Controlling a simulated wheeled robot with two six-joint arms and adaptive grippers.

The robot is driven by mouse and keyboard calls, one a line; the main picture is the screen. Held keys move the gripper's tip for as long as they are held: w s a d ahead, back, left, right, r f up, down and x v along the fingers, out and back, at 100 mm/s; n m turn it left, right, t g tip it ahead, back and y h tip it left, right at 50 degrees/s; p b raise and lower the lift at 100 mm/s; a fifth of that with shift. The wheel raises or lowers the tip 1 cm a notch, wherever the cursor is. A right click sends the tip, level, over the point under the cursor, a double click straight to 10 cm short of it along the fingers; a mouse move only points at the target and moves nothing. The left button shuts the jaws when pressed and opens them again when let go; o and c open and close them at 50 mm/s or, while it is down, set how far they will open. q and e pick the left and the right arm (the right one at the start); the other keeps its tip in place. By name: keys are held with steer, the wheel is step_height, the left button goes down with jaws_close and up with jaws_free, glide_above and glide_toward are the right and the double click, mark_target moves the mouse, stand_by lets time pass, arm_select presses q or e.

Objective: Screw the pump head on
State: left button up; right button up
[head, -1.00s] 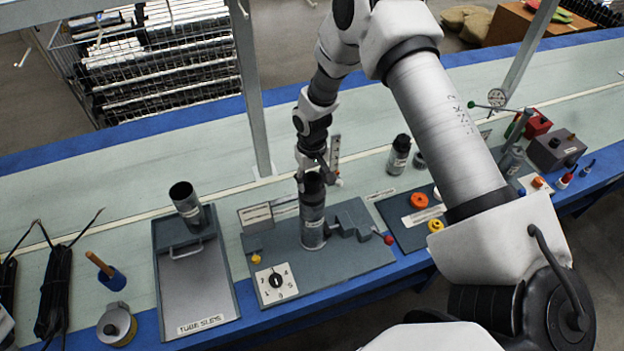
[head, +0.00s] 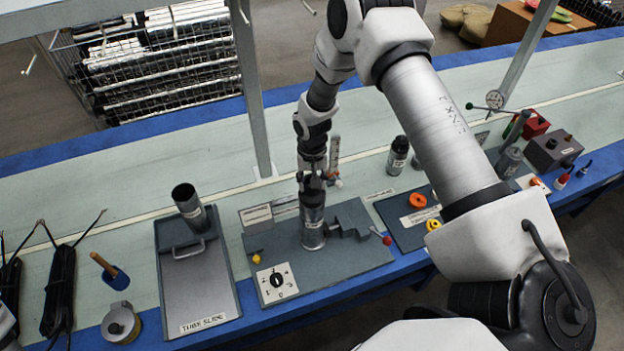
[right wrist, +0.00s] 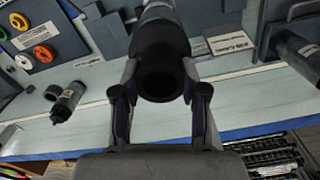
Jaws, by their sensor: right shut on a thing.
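A grey metal tube (head: 313,228) stands upright in the grey fixture board (head: 358,258) on the bench. A black hollow-ended piece, which looks like the pump head (right wrist: 160,50), sits in line with the tube's upper end. My right gripper (head: 312,182) is over the tube's top. In the right wrist view its two fingers (right wrist: 160,92) are closed on both sides of the black piece. The fingers hide most of it in the head view, and I cannot tell how far it is threaded.
A tray labelled tube slide (head: 233,290) with a dark tube (head: 187,202) stands left of the fixture. A dial (head: 277,283) is on the fixture's front left. A board with coloured rings (head: 395,229) and a black-capped bottle (head: 398,155) are to the right.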

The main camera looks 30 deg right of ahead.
steer(key=shift+r+m+p, duration=0.25)
steer(key=shift+m+p, duration=0.25)
steer(key=shift+m, duration=0.2)
steer(key=shift+m+p, duration=0.3)
steer(key=shift+m, duration=0.2)
steer(key=shift+f+m, duration=0.3)
steer(key=shift+r+m+p, duration=0.2)
steer(key=shift+m+p, duration=0.25)
steer(key=shift+m, duration=0.15)
steer(key=shift+f+m, duration=0.2)
steer(key=shift+m, duration=1)
